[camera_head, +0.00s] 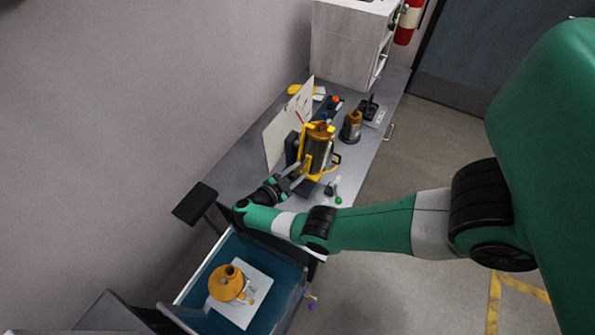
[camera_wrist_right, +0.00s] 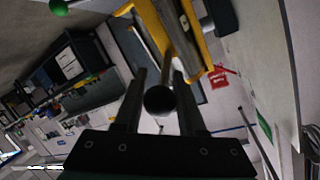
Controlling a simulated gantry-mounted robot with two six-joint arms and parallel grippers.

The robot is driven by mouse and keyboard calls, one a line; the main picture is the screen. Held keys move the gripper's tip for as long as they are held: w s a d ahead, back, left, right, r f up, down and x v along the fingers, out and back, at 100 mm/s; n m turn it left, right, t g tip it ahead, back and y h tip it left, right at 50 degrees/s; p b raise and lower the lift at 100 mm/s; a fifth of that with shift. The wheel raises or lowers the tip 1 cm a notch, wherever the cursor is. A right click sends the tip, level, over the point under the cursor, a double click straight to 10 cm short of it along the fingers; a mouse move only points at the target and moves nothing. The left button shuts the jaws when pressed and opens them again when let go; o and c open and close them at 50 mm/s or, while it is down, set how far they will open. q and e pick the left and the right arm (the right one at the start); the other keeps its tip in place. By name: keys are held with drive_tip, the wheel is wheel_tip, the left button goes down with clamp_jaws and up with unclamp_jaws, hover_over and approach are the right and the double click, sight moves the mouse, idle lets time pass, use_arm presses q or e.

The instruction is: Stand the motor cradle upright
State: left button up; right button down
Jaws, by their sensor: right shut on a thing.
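The motor cradle is a yellow frame (camera_head: 307,150) around a silver motor with a brass-coloured top (camera_head: 320,132). It stands roughly upright on the grey bench, and its base is partly hidden. My right gripper (camera_head: 292,182) reaches its near side from the front. In the right wrist view, the gripper's fingers (camera_wrist_right: 158,95) are shut on a dark, round-ended rod (camera_wrist_right: 160,99) that runs toward the yellow frame (camera_wrist_right: 203,45). Whether the cradle's base is flat on the bench cannot be told. My left gripper is not in view.
A white panel (camera_head: 277,139) stands behind the cradle by the wall. A second brass-topped motor (camera_head: 351,126) stands to its right. Small parts lie near the front edge. An open blue drawer (camera_head: 271,299) below holds an orange part (camera_head: 227,283) on a white sheet.

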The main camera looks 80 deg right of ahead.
idle(0.4)
drive_tip(key=c, duration=0.5)
unclamp_jaws()
drive_tip(key=shift+a, duration=0.15)
drive_tip(key=b+v, duration=0.2)
drive_tip(key=v, duration=0.9)
drive_tip(key=shift+a, duration=0.2)
drive_tip(key=shift+w, duration=0.1)
